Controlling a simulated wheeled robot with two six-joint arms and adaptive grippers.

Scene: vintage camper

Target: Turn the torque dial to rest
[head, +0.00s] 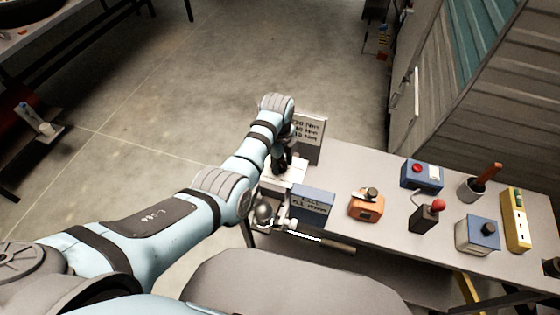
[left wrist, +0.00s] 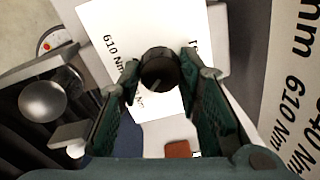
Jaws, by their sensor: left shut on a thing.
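The torque dial (left wrist: 160,69) is a round black knob in front of a white plate (left wrist: 125,25) in the left wrist view. The plate carries "610 Nm" on the left and a partly hidden word starting with "re" on the right. A short pale mark on the knob points to the lower left. My left gripper (left wrist: 161,75) is shut on the dial, one green finger on each side. In the head view, my left gripper (head: 281,161) reaches down to the white plate (head: 296,171) at the bench's left end and hides the dial. My right gripper is not in view.
A lettered sign (head: 308,137) stands behind the plate, and a blue box (head: 314,203) in front. A silver ball (left wrist: 45,101) is close left of my fingers in the wrist view. An orange device (head: 367,205) and a red-ball joystick (head: 427,216) stand farther right.

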